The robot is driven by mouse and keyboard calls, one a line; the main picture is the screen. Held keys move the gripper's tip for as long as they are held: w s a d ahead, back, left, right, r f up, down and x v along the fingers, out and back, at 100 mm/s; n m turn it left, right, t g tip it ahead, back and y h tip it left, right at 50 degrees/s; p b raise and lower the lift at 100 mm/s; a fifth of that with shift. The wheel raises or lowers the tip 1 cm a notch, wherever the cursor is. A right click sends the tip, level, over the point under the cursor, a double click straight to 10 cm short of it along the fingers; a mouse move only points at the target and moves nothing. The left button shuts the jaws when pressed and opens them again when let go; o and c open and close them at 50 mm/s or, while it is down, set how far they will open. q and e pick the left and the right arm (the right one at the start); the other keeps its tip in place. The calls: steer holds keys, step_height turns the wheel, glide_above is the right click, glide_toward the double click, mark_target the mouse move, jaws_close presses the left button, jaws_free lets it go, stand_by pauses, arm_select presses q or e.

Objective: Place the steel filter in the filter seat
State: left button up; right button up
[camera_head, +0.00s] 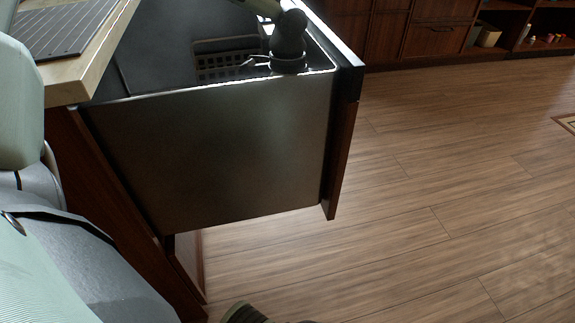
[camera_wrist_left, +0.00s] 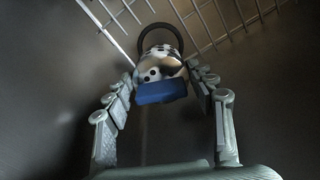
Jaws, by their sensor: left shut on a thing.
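In the left wrist view my left gripper (camera_wrist_left: 162,74) is shut on a shiny, dark-spotted metal piece (camera_wrist_left: 163,62) with a blue block (camera_wrist_left: 160,91) on its near side. This looks like the steel filter. A dark ring (camera_wrist_left: 142,37) shows just behind the piece. I cannot tell whether the ring is the filter seat, or whether the piece touches it or sits in it. In the head view the gripper fingers and the filter are hidden. My right gripper is not in view.
A wire rack (camera_wrist_left: 214,22) lies beyond the ring, close to the gripper. In the head view a dark basin (camera_head: 150,62) behind a steel panel (camera_head: 210,150) holds a slotted rack (camera_head: 224,66). A wooden counter (camera_head: 88,72) edges it on the left. Floor (camera_head: 460,190) at right is clear.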

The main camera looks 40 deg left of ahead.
arm_select(q)
step_height(320, 180, down, 10)
steer(key=shift+f+b, duration=0.1)
steer(key=shift+b, duration=0.2)
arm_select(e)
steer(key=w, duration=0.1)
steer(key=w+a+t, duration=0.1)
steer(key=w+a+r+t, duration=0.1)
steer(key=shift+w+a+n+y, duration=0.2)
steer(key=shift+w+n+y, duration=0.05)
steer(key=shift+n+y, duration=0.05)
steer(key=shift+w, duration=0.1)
arm_select(q)
steer(key=o, duration=1.2)
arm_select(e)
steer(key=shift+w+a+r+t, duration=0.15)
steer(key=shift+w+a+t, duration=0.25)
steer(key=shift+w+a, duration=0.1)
